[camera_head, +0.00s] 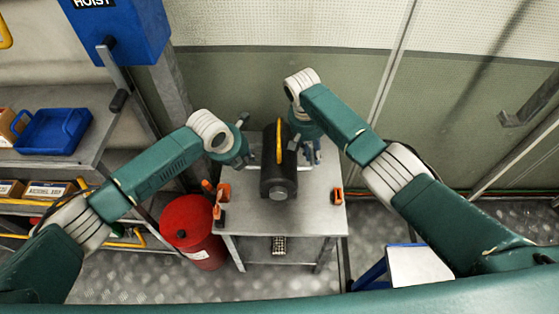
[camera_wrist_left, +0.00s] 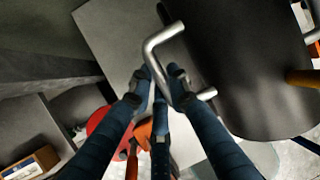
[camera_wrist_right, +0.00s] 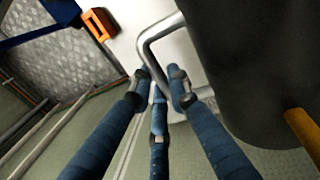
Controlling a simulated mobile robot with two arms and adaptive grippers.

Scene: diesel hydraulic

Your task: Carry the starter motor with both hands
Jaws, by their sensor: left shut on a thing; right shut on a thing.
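The starter motor (camera_head: 270,177) is a black cylinder with a yellow strip on top and a metal bar handle on each side. It is over the grey table (camera_head: 250,218); I cannot tell whether it touches the top. My left gripper (camera_head: 249,162) is shut on its left handle, and the left wrist view shows the fingers around the bent bar (camera_wrist_left: 160,38) beside the motor body (camera_wrist_left: 250,70). My right gripper (camera_head: 310,155) is shut on the right handle, and the right wrist view shows its fingers at that bar (camera_wrist_right: 150,42), next to the body (camera_wrist_right: 250,60).
Orange clamp-like pieces (camera_head: 222,193) and (camera_head: 338,195) stand at the table's left and right sides. A red drum (camera_head: 190,225) is left of the table. Shelves with a blue tray (camera_head: 52,130) are further left. A blue hoist box (camera_head: 120,30) is above. A wall is behind.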

